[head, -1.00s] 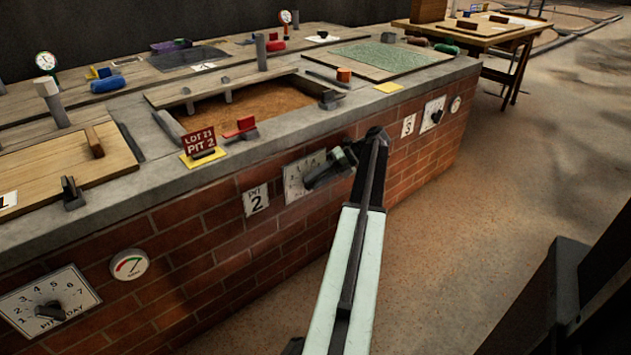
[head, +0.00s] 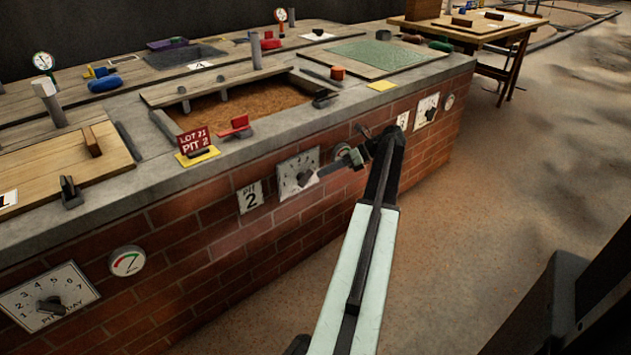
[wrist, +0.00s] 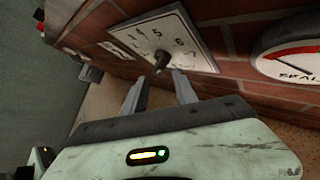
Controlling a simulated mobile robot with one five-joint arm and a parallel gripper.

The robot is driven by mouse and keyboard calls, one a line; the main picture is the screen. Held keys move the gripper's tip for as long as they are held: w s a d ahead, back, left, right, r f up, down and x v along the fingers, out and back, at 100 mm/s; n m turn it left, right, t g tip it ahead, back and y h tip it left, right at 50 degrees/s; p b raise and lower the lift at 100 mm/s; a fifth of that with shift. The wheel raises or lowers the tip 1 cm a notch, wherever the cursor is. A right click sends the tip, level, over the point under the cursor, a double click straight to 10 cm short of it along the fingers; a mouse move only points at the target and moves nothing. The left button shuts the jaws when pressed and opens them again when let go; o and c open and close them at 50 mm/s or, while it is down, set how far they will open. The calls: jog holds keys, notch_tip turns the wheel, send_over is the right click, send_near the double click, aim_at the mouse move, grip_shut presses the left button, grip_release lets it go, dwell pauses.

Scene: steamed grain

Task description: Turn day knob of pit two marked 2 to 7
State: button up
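In the wrist view the dial plate (wrist: 190,32) shows 4, 5, 6 and 7, with the knob (wrist: 161,60) below the 5. Which number the knob points at I cannot tell. My gripper (head: 322,172) is just right of the knob. In the wrist view my gripper (wrist: 158,82) is open, its two fingers apart, with the knob ahead of the gap and nothing between them.
A red-and-white gauge (wrist: 290,62) is on the wall near my gripper. Another dial (head: 48,297) and gauge (head: 127,261) are at the left, and a third dial (head: 427,110) is farther right. The stone counter edge (head: 215,167) runs above. The floor (head: 490,200) at right is clear.

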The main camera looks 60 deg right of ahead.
aim_at(309, 180)
jog(key=s+a+f+n+t+h+b, duration=0.1)
jog(key=s+a+n+t+h+b, duration=0.2)
jog(key=n, duration=0.9)
jog(key=s+a+n+t+h+b, duration=0.1)
jog(key=n+t+h+b, duration=0.25)
jog(key=n, duration=0.85)
jog(key=shift+g, duration=0.45)
jog(key=b+x, duration=0.2)
jog(key=x, duration=0.6)
jog(key=shift+d+f, duration=0.15)
jog(key=shift+d, duration=0.05)
